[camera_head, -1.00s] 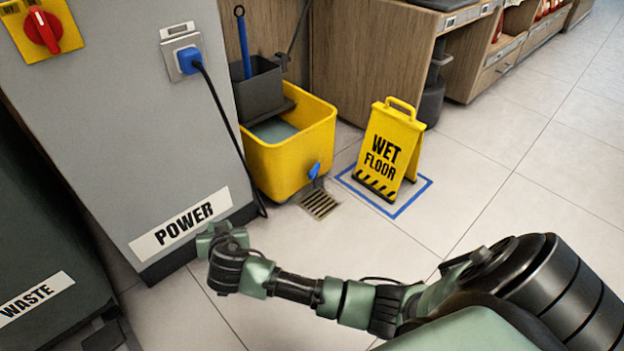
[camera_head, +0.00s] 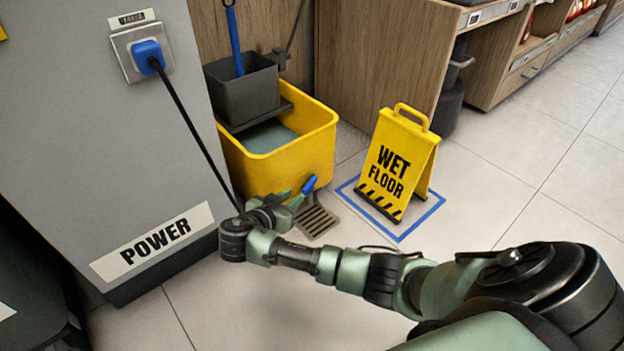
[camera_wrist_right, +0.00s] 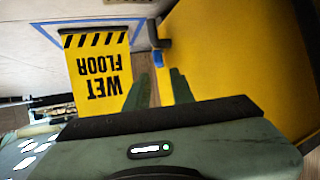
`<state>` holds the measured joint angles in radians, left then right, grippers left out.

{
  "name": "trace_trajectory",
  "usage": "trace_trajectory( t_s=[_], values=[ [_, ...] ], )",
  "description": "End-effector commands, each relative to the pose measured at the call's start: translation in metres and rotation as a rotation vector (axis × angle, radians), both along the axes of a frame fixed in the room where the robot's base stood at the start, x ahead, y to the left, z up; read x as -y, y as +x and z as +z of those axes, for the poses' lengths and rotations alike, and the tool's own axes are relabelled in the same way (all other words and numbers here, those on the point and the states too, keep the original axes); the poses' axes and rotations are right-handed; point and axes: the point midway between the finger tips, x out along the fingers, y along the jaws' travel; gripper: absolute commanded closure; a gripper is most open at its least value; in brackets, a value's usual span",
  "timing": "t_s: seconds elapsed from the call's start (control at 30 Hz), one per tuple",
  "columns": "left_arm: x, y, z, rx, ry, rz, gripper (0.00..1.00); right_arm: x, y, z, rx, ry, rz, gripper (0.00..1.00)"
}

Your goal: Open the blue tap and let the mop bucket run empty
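The yellow mop bucket (camera_head: 285,165) stands on the floor against the grey cabinet, with grey-green water inside. Its blue tap (camera_head: 309,184) sticks out low on the near side, above the floor drain (camera_head: 316,221). My right gripper (camera_head: 287,201) is low in front of the bucket, just left of the tap. In the right wrist view its two green fingers (camera_wrist_right: 160,76) are apart with nothing between them. The tap (camera_wrist_right: 154,33) shows beyond the fingertips, beside the bucket wall (camera_wrist_right: 235,50); I see a gap between fingers and tap. My left gripper is out of view.
A yellow wet floor sign (camera_head: 396,165) stands inside a blue taped square right of the drain. The grey power cabinet (camera_head: 90,150) with a blue plug (camera_head: 148,55) and hanging black cable is on the left. Floor at the right is clear.

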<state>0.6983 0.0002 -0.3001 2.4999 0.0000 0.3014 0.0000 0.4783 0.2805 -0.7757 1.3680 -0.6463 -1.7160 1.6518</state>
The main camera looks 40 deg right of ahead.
Motion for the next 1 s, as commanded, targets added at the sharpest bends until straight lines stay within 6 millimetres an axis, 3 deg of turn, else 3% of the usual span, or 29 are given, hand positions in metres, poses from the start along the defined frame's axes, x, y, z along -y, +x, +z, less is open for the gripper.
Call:
trace_trajectory(
  t_s=[0.23, 0.6, 1.0],
  values=[
    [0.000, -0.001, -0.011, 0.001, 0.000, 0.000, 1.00, 0.011, 0.004, -0.008, 0.003, -0.006, -0.009, 0.76],
    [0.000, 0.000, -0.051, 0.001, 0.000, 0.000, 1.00, 0.056, 0.028, -0.030, 0.002, -0.004, -0.008, 0.76],
    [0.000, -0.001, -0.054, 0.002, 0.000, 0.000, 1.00, 0.065, 0.032, -0.030, 0.001, -0.003, -0.006, 0.76]
  ],
)
